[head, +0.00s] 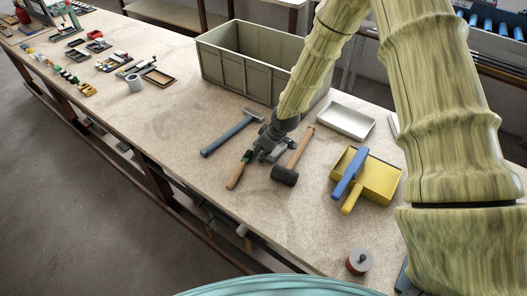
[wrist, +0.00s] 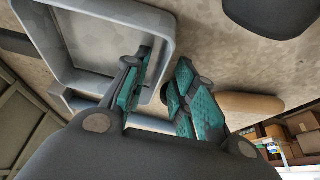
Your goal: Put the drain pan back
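The pale, shallow rectangular drain pan (head: 347,121) lies flat on the workbench in the head view, right of the large crate. My gripper (head: 257,153) is low over the bench, left of the pan and apart from it, among hand tools. In the wrist view a grey-rimmed tray, apparently the pan (wrist: 168,42), fills the upper left, with one finger overlapping its rim in the picture. My fingers (wrist: 167,62) stand apart there with nothing visibly held between them. Whether a finger touches anything cannot be told.
A blue-handled hammer (head: 228,137), a black mallet (head: 285,176) and a wooden tool handle (head: 235,178) lie around my gripper. A large crate (head: 232,72) stands behind. A yellow dustpan (head: 383,182) with a blue brush (head: 350,172) lies right.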

